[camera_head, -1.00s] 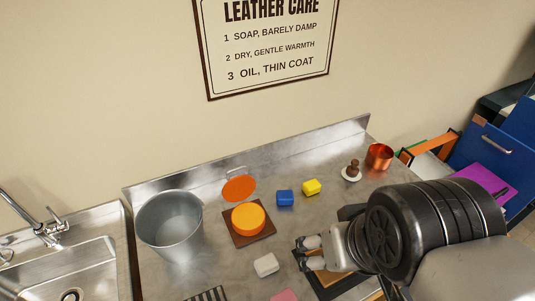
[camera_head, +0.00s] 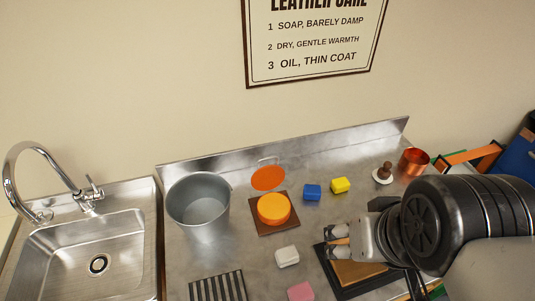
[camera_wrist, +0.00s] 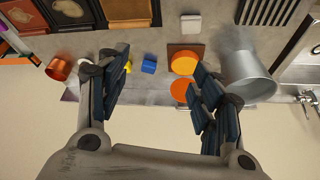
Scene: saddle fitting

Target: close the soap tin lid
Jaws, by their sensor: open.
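The soap tin (camera_head: 273,209) is a round orange tin on a dark brown square board (camera_head: 286,227). Its darker orange round lid (camera_head: 268,178) is open, beyond the tin on the side toward the wall. The wrist view shows the tin (camera_wrist: 184,62) and the lid (camera_wrist: 180,88), with a finger partly in front of both. My gripper (camera_head: 338,241) is open and empty, to the right of the tin and nearer the front in the head view. In the wrist view its fingers (camera_wrist: 160,75) stand wide apart.
A metal bucket (camera_head: 199,205) stands left of the tin, beside the sink (camera_head: 105,260). Blue (camera_head: 312,192) and yellow (camera_head: 340,185) blocks lie to its right. A white block (camera_head: 287,256) lies in front. A copper cup (camera_head: 413,162) stands at the far right.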

